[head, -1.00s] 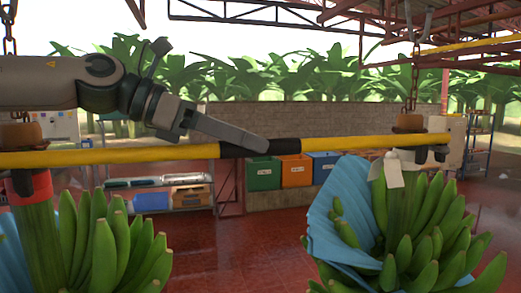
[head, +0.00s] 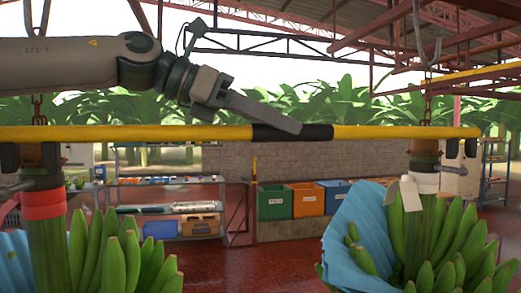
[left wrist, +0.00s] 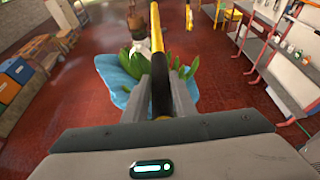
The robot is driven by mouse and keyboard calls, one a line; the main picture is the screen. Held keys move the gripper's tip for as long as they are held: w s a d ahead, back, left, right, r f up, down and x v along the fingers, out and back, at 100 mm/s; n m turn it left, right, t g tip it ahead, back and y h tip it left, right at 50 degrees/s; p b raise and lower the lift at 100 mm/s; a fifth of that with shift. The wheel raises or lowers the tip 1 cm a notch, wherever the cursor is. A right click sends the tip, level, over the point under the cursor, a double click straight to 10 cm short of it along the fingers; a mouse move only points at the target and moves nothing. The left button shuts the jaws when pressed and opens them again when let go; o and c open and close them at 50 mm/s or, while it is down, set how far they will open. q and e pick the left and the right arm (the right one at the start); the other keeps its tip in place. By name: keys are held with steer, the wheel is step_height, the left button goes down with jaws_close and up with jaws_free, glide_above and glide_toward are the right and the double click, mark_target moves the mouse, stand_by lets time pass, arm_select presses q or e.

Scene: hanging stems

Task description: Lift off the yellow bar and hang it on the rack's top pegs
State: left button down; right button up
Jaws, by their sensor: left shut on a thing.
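The yellow bar (head: 400,132) runs level across the head view, with a black grip (head: 268,133) at its middle. My left gripper (head: 292,126) is shut on the black grip; the left wrist view shows a finger on each side of the bar (left wrist: 156,45). Dark prongs hang under the bar near both ends. The bar is at about the height of the stem tops in the picture, above the dark clamps on the left stem (head: 47,240) and right stem (head: 422,225). Contact with them cannot be told. The rack's top pegs cannot be made out. My right gripper is out of view.
Green banana bunches hang on both stems, the right one with a blue cover (head: 355,230). Chains rise above the stems. Green, orange and blue bins (head: 307,200) stand by a low wall. A shelf unit (left wrist: 285,45) with red posts is at the wrist view's right.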

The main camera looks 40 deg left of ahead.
arm_select(q)
steer(key=w+d+r+b, duration=0.2)
steer(key=w+d+r, duration=0.3)
steer(key=d, duration=0.2)
steer(key=shift+d+r, duration=0.15)
stand_by(0.5)
steer(key=s+d, duration=0.7)
steer(key=d, duration=0.1)
steer(key=shift+d+p, duration=0.2)
steer(key=shift+p, duration=0.2)
stand_by(0.8)
steer(key=shift+a, duration=0.1)
